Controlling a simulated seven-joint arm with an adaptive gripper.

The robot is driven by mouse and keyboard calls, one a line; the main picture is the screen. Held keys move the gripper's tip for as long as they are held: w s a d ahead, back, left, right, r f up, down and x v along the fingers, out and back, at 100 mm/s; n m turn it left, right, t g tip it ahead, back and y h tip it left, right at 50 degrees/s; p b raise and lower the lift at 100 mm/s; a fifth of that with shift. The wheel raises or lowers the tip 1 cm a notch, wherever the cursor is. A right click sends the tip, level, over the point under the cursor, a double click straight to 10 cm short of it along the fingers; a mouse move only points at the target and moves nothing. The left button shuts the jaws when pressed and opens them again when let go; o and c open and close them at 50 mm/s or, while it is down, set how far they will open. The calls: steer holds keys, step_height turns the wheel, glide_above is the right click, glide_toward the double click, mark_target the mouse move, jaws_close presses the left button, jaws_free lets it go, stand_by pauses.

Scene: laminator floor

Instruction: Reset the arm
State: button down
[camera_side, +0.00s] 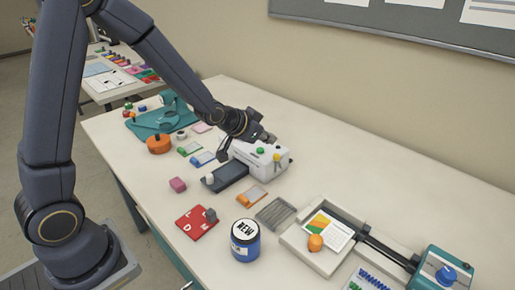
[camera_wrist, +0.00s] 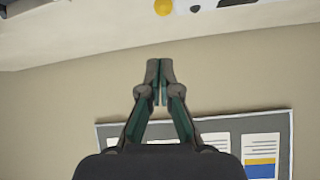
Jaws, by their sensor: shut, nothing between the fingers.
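My gripper (camera_side: 268,137) is at the end of my outstretched arm, just above and behind the white laminator (camera_side: 258,161). In the wrist view my gripper (camera_wrist: 160,68) has its two fingers together, with nothing between them. It points toward the beige wall, and the picture is upside down, with the table edge at the top. A yellow knob (camera_wrist: 163,7) shows at the top edge there. The side view does not show clearly whether the gripper touches the laminator.
A grey wall board (camera_side: 420,22) hangs behind the table. An orange round object (camera_side: 159,144) stands at left. The table's right rear is clear.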

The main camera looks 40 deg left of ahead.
steer(key=s+r+t, duration=0.1)
steer(key=s+r, duration=0.3)
steer(key=r, duration=0.5)
steer(key=s+r+t, duration=0.1)
steer(key=s+r, duration=0.3)
steer(key=r, duration=0.4)
steer(key=s+f+n+g, duration=0.1)
steer(key=s+f+g, duration=0.1)
steer(key=s, duration=0.8)
steer(key=s+a+f+n+g, duration=0.1)
steer(key=s+g, duration=0.3)
steer(key=s, duration=0.6)
steer(key=shift+s+f+g+y, duration=0.3)
steer(key=shift+s+f+y, duration=0.1)
steer(key=shift+f, duration=0.5)
steer(key=shift+w+a, duration=0.1)
